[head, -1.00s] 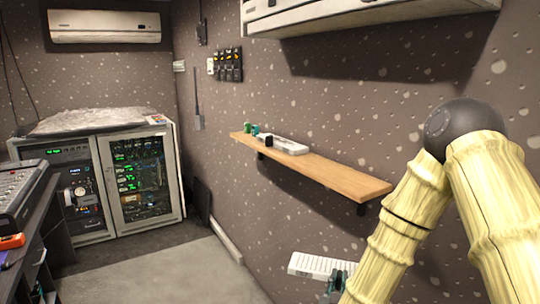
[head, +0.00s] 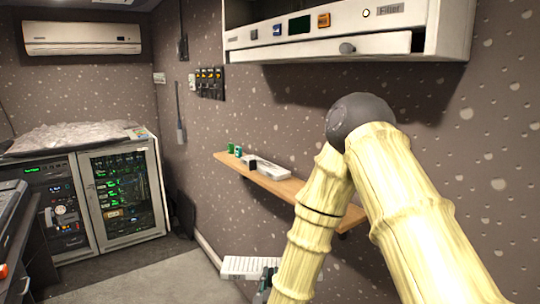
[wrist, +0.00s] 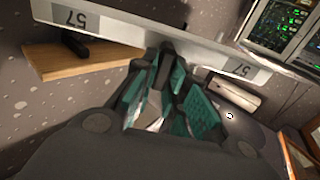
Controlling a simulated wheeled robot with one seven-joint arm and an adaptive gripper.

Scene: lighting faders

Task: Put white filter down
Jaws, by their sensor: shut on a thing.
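My gripper (head: 268,274) is low in the middle of the head view, partly hidden behind my arm. It is shut on the white filter (head: 243,265), a long pale ribbed panel held in the air below the shelf. In the wrist view the teal gripper fingers (wrist: 165,90) meet the filter's edge. The filter (wrist: 130,33) spans the top of that view, with a grey "57" label at each end. A white wall unit (head: 345,40) marked "Filter" hangs at the upper right of the head view.
A wooden shelf (head: 285,187) on the wall carries a white tray-like item (head: 268,167) and small green containers (head: 235,150). Equipment racks (head: 100,195) stand at the left. The floor (head: 150,285) between is clear.

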